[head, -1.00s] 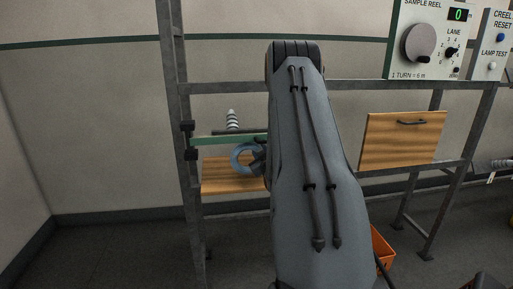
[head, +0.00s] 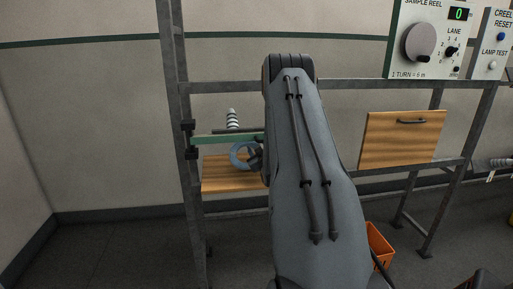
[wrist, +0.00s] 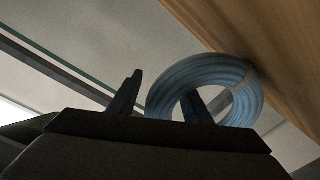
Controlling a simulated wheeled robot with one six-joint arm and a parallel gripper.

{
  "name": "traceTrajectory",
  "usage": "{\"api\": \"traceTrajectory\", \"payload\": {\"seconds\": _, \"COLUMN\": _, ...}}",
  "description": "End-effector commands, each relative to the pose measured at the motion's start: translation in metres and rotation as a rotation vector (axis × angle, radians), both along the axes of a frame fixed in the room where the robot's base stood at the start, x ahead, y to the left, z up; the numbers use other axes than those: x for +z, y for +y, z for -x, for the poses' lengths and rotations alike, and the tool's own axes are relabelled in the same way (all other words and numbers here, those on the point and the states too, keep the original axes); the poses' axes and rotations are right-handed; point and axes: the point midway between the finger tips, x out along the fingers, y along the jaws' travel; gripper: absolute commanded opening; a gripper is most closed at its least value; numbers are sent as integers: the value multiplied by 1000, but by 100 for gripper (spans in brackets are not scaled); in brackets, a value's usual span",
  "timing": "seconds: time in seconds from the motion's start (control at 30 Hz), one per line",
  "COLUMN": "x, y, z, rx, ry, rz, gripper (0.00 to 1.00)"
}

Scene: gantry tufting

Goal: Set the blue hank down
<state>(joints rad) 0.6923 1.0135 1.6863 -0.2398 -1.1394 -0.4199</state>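The blue hank (head: 238,156) is a ring of pale blue yarn at the wooden board (head: 225,180) on the left of the frame. In the wrist view the hank (wrist: 240,101) has its far edge against or very close to the wood (wrist: 260,40); firm contact is unclear. My gripper (wrist: 161,98) has its fingers apart. The right finger reaches into the ring's hole, the left finger is outside, and the ring's near side lies between them with a visible gap at the left finger. In the head view my arm hides much of my gripper (head: 256,155).
A green-edged shelf (head: 215,139) with a striped cone (head: 232,118) is just above the hank. A grey frame post (head: 185,150) stands close to its left. A wooden drawer front (head: 402,139), a control panel (head: 430,45) and an orange bin (head: 378,248) are to the right.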

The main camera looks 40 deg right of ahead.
Motion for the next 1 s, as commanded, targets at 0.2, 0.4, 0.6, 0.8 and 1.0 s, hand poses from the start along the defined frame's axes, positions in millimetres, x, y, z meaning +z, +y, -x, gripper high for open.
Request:
{"api": "traceTrajectory", "payload": {"seconds": 0.2, "x": 1, "y": 0, "z": 0, "rx": 0, "ry": 0, "rz": 0, "gripper": 44}}
{"api": "traceTrajectory", "payload": {"seconds": 0.4, "x": 3, "y": 5, "z": 11, "rx": -1, "ry": 2, "rz": -1, "gripper": 44}}
{"api": "traceTrajectory", "payload": {"seconds": 0.6, "x": 2, "y": 24, "z": 47, "rx": 0, "ry": 2, "rz": -2, "gripper": 44}}
{"api": "traceTrajectory", "payload": {"seconds": 0.8, "x": 3, "y": 41, "z": 82, "rx": -1, "ry": 2, "rz": -1, "gripper": 44}}
{"api": "traceTrajectory", "payload": {"seconds": 1.0, "x": 3, "y": 52, "z": 102, "rx": 0, "ry": 0, "rz": 0, "gripper": 44}}
